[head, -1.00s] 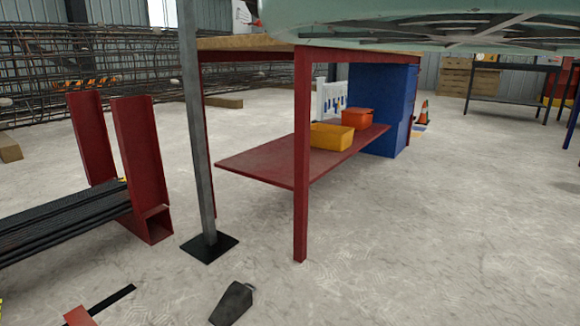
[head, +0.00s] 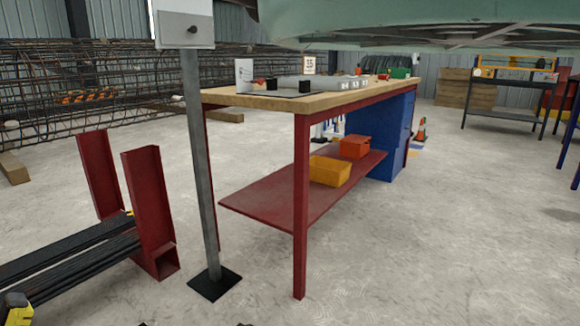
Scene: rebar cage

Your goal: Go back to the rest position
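My gripper is not in view, and no part of my arm can be made out for sure. The task names no object. The view is of a workbench (head: 300,103) with a wooden top and red legs, standing close ahead. Small items lie on its top, among them a green box (head: 400,72). On its red lower shelf (head: 265,210) sit a yellow bin (head: 329,171) and an orange-red bin (head: 354,147).
A grey post (head: 203,170) on a black foot plate stands left of the bench. A red rack (head: 150,205) with dark bars is at the left. A rebar cage (head: 90,85) is behind. A blue cabinet (head: 385,140) is under the bench. Open floor (head: 450,230) lies at the right.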

